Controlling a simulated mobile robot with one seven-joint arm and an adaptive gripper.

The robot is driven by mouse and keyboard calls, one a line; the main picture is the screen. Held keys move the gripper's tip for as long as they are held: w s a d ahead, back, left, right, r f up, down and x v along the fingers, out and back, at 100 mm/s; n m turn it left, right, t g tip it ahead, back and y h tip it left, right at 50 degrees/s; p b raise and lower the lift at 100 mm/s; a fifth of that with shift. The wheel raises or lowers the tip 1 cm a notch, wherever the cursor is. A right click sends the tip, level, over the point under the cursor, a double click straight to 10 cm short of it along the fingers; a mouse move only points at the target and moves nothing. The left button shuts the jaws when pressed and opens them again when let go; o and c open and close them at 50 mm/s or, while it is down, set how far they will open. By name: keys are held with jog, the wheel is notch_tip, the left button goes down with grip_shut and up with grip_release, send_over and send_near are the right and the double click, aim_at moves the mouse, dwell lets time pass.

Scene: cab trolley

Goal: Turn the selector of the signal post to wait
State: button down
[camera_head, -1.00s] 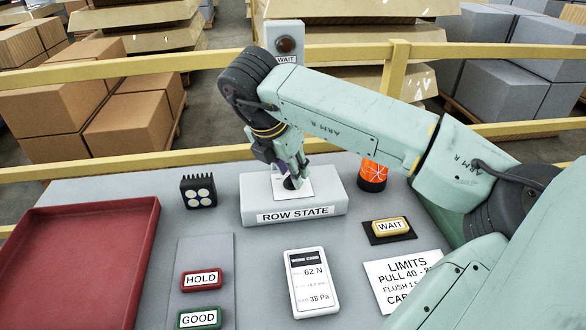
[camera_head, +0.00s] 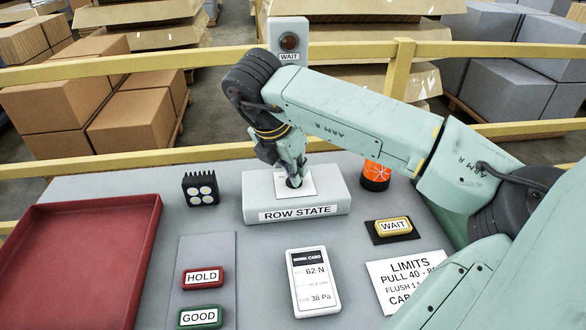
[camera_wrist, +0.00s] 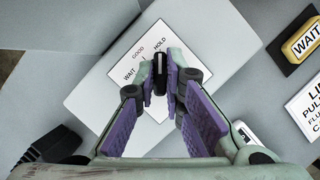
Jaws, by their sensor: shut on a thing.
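The signal post's selector is a small black knob (camera_wrist: 160,68) on a white dial plate (camera_wrist: 118,85), set on the grey ROW STATE block (camera_head: 338,190). The dial reads WAIT, GOOD and HOLD. In the wrist view the knob's pale mark points up, roughly towards HOLD. My gripper (camera_head: 294,180) reaches down onto the knob. In the wrist view its purple-padded fingers (camera_wrist: 161,82) are shut on the knob from both sides. In the head view the fingers hide most of the knob. The post's lamp box (camera_head: 289,42) stands behind, with a dim brownish lamp above a WAIT label.
A red tray (camera_head: 85,260) lies at left. A small light unit (camera_head: 200,190), HOLD (camera_head: 203,277) and GOOD (camera_head: 199,318) buttons, a work card (camera_head: 313,283), a yellow WAIT button (camera_head: 392,226) and an orange-black cylinder (camera_head: 376,176) surround the block. A yellow rail runs behind.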

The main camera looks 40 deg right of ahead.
jog(key=shift+f+b, duration=0.1)
jog(key=shift+b, duration=0.2)
jog(key=shift+f+n+t+b, duration=0.2)
jog(key=shift+n+t+b, duration=0.2)
jog(key=shift+n+b, duration=0.6)
jog(key=n+b, duration=0.1)
jog(key=b, duration=0.1)
jog(key=shift+s+d+t+b, duration=0.1)
jog(key=shift+t+b, duration=0.2)
jog(key=shift+b, duration=0.05)
jog(key=n+y+b, duration=0.1)
jog(key=n+b, duration=0.1)
jog(key=n, duration=0.1)
jog(key=n+t+b, duration=0.1)
jog(key=n+b, duration=0.1)
jog(key=shift+r+n+y, duration=0.2)
jog(key=shift+n+y, duration=0.2)
jog(key=n+y, duration=0.1)
jog(key=n, duration=0.1)
jog(key=n+t, duration=0.1)
jog(key=n, duration=0.1)
jog(key=shift+d+r+y+b, duration=0.1)
jog(key=shift+y+b, duration=0.3)
jog(key=n+y, duration=0.1)
jog(key=n, duration=0.4)
jog(key=shift+y+p, duration=0.3)
jog(key=shift+y, duration=0.1)
jog(key=c, duration=1.7)
grip_release()
